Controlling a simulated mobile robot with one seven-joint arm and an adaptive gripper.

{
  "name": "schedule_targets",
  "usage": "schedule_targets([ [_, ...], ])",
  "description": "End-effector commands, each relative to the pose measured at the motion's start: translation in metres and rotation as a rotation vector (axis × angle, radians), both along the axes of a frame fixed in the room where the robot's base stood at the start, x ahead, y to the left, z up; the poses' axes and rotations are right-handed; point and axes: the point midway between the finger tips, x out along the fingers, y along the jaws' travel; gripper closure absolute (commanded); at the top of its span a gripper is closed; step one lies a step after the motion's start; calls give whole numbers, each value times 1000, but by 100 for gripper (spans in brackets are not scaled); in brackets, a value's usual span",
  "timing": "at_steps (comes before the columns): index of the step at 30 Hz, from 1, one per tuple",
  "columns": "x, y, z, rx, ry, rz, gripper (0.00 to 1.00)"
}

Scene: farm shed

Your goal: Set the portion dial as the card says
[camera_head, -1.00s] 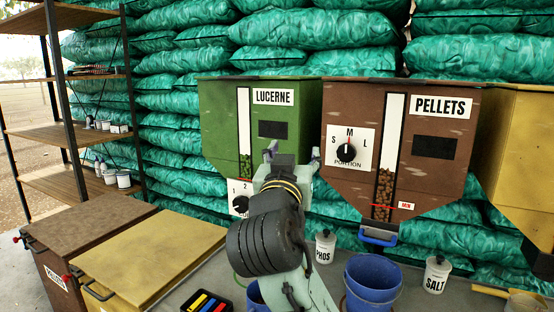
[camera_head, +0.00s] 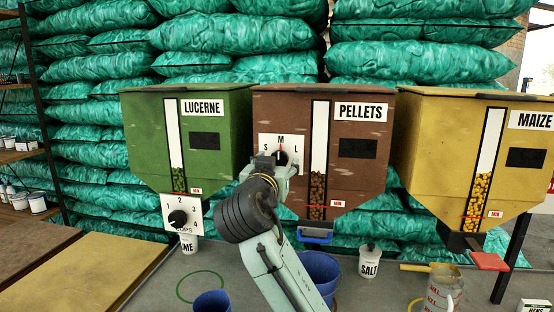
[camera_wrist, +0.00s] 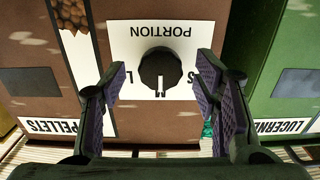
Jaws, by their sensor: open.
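The portion dial is a black round knob (camera_wrist: 160,70) on a white plate (camera_head: 265,141) marked S, M and L, on the front of the brown PELLETS hopper (camera_head: 365,185). The wrist view is upside down; there the knob's white pointer line points down the picture, towards the M side. My gripper (camera_wrist: 162,82) is open, its fingers on either side of the knob in the picture; contact cannot be told. In the head view my gripper (camera_head: 282,162) covers much of the knob. A card reading HENS (camera_head: 536,305) is cut off at the bottom right; its remaining text is out of view.
A green LUCERNE hopper (camera_head: 140,130) with a numbered dial (camera_head: 180,218) stands left, a yellow MAIZE hopper (camera_head: 430,150) right. A blue bucket (camera_head: 320,268), a SALT pot (camera_head: 369,262) and a measuring jug (camera_head: 443,290) stand below. Green sacks (camera_head: 420,65) are stacked behind.

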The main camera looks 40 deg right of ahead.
Motion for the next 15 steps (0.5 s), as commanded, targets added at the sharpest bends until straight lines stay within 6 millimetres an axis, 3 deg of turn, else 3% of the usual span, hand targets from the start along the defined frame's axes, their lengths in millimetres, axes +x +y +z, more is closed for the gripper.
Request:
schedule_targets([
  [11, 5, -5, 0, -1, -1, 1, 44],
  [15, 5, -5, 0, -1, -1, 0, 53],
])
